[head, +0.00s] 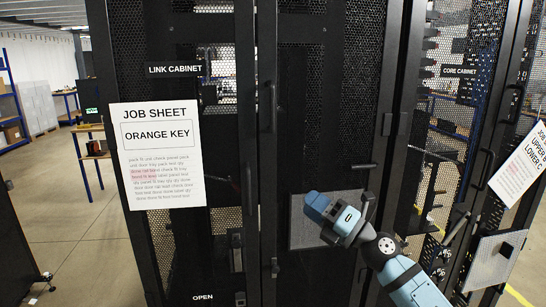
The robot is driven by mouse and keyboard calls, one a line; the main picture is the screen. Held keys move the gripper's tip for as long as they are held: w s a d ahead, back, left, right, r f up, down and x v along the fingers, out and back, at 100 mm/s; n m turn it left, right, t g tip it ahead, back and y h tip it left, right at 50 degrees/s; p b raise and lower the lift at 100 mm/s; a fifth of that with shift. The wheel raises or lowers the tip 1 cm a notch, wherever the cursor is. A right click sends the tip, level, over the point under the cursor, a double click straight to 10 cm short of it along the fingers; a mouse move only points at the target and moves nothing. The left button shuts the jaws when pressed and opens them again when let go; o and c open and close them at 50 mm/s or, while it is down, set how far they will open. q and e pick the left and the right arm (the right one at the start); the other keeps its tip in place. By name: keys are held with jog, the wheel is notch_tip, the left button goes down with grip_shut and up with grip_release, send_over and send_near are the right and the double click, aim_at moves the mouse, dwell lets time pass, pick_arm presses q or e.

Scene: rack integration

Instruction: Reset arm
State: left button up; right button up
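My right arm comes in from the lower right, in blue and black. Its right gripper (346,216) is in front of the dark mesh doors of the link cabinet (300,120). The gripper's dark fingers are partly hidden by its own wrist, so I cannot tell whether they are open or shut. I see no object held in it. Whether the arm touches the door behind it is unclear. My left arm and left gripper are not in view.
A job sheet (156,160) reading ORANGE KEY hangs on the link cabinet's left. The core cabinet (470,110) stands at right, with another job sheet (522,165). A grey panel (497,262) is at lower right. Open floor (85,235) lies left, with blue shelving (12,105) beyond.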

jog(key=s+d+f+m+t+h+p, duration=0.1)
jog(key=s+d+f+m+h, duration=0.3)
jog(key=f+m, duration=0.4)
jog(key=s+d+f+m+t+h+p, duration=0.1)
jog(key=s+f+m+t+h, duration=0.1)
jog(key=s+f+m+h, duration=0.4)
jog(key=s+d+f+m+t+h, duration=0.1)
jog(key=s+d+f+m+h, duration=0.2)
jog(key=f+m, duration=0.7)
jog(key=s+d+f+m+g+p, duration=0.1)
jog(key=s+f+m+g, duration=0.2)
jog(key=s+f, duration=0.4)
jog(key=s+d+f+m+g+h, duration=0.1)
jog(key=s+f+m+g, duration=0.2)
jog(key=s, duration=1.1)
notch_tip(320, 180, down, 6)
jog(key=shift+s+r+m+h+p, duration=0.2)
jog(key=shift+m+h+p, duration=0.15)
jog(key=shift+m, duration=0.65)
jog(key=shift+d, duration=0.1)
